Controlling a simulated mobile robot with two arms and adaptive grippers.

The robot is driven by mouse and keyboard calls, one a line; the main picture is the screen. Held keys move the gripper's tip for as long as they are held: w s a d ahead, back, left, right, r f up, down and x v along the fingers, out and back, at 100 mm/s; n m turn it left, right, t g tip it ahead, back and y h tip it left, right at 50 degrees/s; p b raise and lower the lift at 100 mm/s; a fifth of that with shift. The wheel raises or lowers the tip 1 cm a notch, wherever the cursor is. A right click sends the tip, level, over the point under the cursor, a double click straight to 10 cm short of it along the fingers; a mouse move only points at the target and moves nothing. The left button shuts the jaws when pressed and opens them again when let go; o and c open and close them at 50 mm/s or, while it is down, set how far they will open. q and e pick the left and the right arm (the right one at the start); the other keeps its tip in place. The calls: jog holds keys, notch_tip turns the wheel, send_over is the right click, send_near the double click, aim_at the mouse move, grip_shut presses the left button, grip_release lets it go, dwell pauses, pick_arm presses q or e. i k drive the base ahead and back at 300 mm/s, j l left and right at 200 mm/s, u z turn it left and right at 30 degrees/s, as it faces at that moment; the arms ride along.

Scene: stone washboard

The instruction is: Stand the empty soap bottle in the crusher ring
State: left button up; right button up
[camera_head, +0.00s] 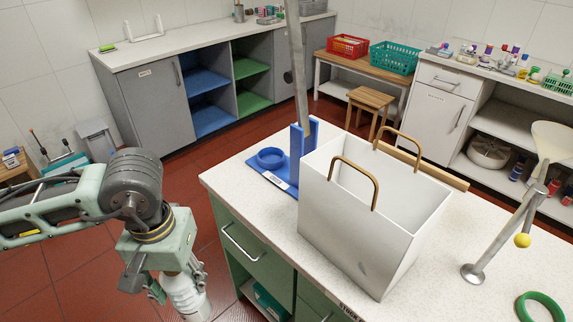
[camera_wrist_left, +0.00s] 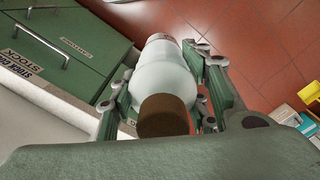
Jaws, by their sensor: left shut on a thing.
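My left gripper (camera_head: 178,283) is shut on a pale, whitish bottle (camera_head: 186,298) and holds it off the left end of the counter, over the red floor. The left wrist view shows the bottle (camera_wrist_left: 165,75) between the two green fingers (camera_wrist_left: 168,95), with a brown round end towards the camera. The crusher is blue, with a flat base on the counter, a round ring (camera_head: 271,157) at its left and upright posts (camera_head: 303,138) beside a long metal lever (camera_head: 297,65). The ring looks empty. The gripper is apart from it, below and to its left. My right gripper is out of view.
A tall white bin (camera_head: 340,225) with two wooden handles stands right of the crusher. The white counter (camera_head: 232,178) is bare left of the crusher. Green drawers (camera_head: 243,238) are below.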

aim_at(271, 161)
jog(key=i+j, duration=0.1)
jog(key=j, duration=0.25)
jog(key=i+j, duration=0.15)
jog(key=j, duration=0.2)
jog(key=j+z, duration=0.2)
jog(key=z, duration=0.15)
jog(key=i+j+z, duration=0.1)
jog(key=z, duration=0.3)
jog(key=j+z, duration=0.35)
jog(key=l, duration=0.05)
